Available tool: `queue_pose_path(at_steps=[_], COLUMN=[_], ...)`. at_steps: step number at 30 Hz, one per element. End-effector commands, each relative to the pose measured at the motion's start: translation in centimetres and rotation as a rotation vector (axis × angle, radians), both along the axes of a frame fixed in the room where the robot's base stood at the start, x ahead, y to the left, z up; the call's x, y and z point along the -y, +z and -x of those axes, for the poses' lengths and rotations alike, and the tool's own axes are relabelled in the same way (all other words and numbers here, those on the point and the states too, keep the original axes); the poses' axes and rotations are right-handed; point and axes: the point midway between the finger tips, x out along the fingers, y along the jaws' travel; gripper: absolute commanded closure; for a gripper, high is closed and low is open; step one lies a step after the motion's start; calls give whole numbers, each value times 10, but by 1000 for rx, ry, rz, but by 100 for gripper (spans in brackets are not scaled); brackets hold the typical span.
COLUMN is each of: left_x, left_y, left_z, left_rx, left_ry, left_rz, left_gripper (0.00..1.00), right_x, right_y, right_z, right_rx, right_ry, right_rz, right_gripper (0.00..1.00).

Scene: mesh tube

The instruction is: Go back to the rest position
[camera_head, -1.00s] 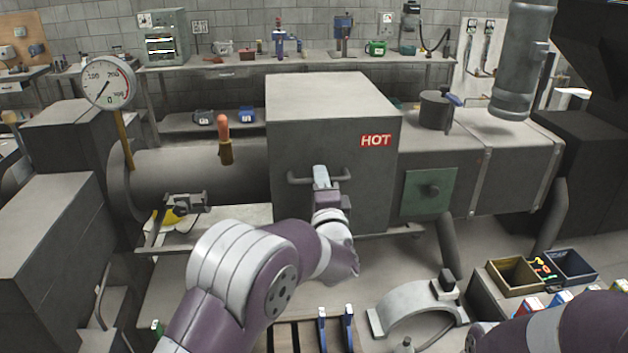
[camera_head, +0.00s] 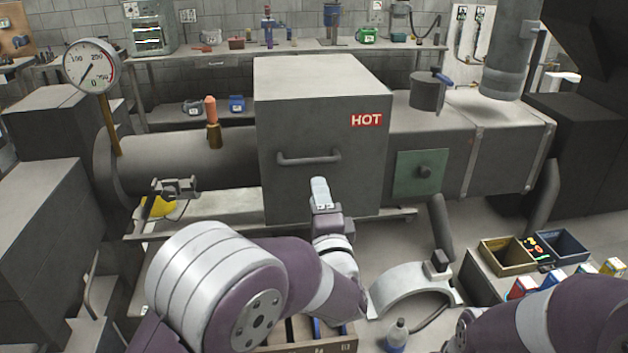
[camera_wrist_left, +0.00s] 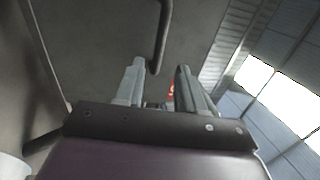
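My left gripper (camera_head: 320,190) is in front of the grey box marked HOT (camera_head: 320,105), below its bar handle (camera_head: 308,158). In the left wrist view my left gripper (camera_wrist_left: 157,80) has its two fingers apart with nothing between them. The handle (camera_wrist_left: 163,35) shows there just beyond the fingertips, apart from them. My right arm (camera_head: 560,320) shows at the lower right of the head view; its gripper is not in view.
Small bins (camera_head: 508,257) stand at the right. A dial gauge (camera_head: 90,66) stands at the left.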

Motion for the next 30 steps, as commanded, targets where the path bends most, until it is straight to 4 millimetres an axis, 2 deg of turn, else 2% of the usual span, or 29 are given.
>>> queue_pose_path(at_steps=[3,6,15,17,20,22,23,24,25,27,30], left_x=[4,5,4,0,-15,-33,-44,-59,-70,-94,-121], left_y=[-4,-4,-6,-12,-45,-82,-100,-122,-136,-159,-176], left_z=[16,21,20,15,10,28,43,70,92,141,200], left_rx=[-1,0,-12,-54,-251,-482,-588,-726,-814,-957,-1052], left_ry=[-1,-1,-12,-59,-180,-192,-154,-67,21,252,558], left_rz=[0,0,20,98,394,691,822,985,1093,1273,1414], left_gripper=[62,62,62,62,62,62,62,62,62,62,62], right_x=[0,0,0,0,0,0,0,0,0,0,0], right_y=[-3,-4,-3,-1,3,6,7,8,9,11,12], right_z=[0,0,0,0,0,0,0,0,0,0,0], right_rx=[0,0,0,0,0,0,0,0,0,0,0], right_ry=[0,0,0,0,0,0,0,0,0,0,0], right_rz=[0,0,0,0,0,0,0,0,0,0,0], right_gripper=[57,57,57,57,57,57,57,57,57,57,57])
